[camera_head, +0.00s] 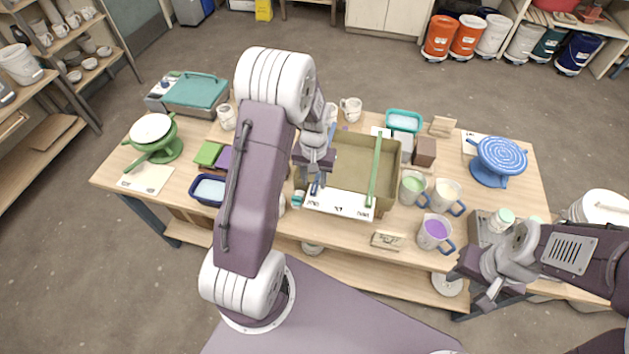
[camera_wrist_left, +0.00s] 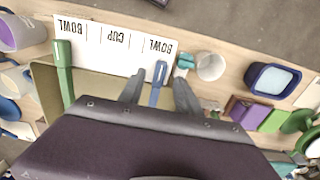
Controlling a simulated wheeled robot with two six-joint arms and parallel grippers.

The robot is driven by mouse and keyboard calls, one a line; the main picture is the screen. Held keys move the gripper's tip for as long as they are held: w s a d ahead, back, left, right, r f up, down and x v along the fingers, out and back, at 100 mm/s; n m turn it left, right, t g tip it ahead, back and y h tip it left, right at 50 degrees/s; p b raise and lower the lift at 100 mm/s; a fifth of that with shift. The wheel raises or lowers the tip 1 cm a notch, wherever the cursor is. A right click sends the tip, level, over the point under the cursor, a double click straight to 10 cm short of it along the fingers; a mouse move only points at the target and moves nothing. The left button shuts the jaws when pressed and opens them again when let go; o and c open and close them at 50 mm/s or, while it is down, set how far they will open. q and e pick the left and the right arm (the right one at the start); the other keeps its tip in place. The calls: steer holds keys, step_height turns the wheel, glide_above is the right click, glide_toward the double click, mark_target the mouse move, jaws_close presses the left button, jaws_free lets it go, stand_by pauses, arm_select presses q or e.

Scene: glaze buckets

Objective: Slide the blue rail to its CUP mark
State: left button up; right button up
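The blue rail (camera_wrist_left: 159,74) lies over one end of the box, at a BOWL mark of the white scale strip (camera_wrist_left: 110,38). The strip reads BOWL, CUP, BOWL; the CUP mark (camera_wrist_left: 116,38) is in the middle. The green rail (camera_wrist_left: 64,72) lies at the other BOWL mark. In the head view the blue rail (camera_head: 315,188) is mostly hidden by my left arm, and the green rail (camera_head: 375,172) is at the right. My left gripper (camera_wrist_left: 160,92) is open, one finger on each side of the blue rail, with gaps. My right gripper (camera_head: 488,298) is off the table's front right; its fingers are unclear.
The olive box (camera_head: 384,203) carries the strip on its near side. Mugs with green (camera_head: 412,187), cream (camera_head: 446,195) and purple (camera_head: 434,232) contents stand right of it. A small teal-topped jar (camera_head: 299,198) and a white cup (camera_wrist_left: 211,66) stand close beside the blue rail.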

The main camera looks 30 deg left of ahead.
mark_target(315, 187)
arm_select(q)
steer(key=f, duration=0.2)
steer(key=shift+w+f, duration=0.25)
steer(key=shift+f, duration=0.35)
steer(key=shift+s, duration=0.35)
steer(key=shift+c, duration=0.3)
jaws_close()
steer(key=shift+w, duration=0.25)
